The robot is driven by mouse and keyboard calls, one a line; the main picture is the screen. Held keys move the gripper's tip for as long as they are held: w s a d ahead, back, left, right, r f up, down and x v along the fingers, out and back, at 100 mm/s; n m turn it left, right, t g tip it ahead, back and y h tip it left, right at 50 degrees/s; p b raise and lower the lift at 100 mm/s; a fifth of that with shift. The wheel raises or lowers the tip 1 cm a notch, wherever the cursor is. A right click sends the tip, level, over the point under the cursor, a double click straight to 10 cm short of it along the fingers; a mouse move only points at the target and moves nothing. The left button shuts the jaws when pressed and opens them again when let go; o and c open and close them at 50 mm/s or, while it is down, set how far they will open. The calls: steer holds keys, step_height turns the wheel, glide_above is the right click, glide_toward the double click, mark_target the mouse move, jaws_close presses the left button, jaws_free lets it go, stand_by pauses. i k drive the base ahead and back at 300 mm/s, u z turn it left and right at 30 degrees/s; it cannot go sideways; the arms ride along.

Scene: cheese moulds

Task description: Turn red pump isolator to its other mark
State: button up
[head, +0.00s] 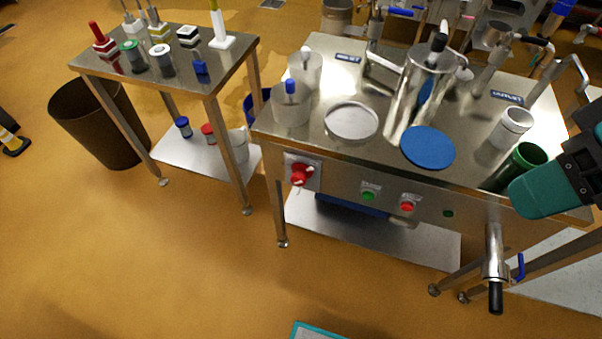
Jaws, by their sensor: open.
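The red pump isolator (300,174) is a red rotary knob on a pale square plate (316,172) at the left end of the steel table's front panel. Small white bits show on the knob and beside it. They are too small for me to tell which mark the knob points to. Nothing touches the isolator. My arm, teal and dark grey, comes in from the right edge in front of the table's right end, far to the right of the isolator. My gripper's fingers are not in the picture.
Green (369,193) and red (407,203) buttons sit right of the isolator. A metal pipe with a black end (495,295) and blue lever juts from the table's right front. Moulds and a blue disc (427,147) stand on top. The floor before the isolator is clear.

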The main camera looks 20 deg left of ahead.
mark_target(301, 171)
steer(key=z, duration=3)
steer(key=k, duration=2.55)
steer(key=u, duration=1.25)
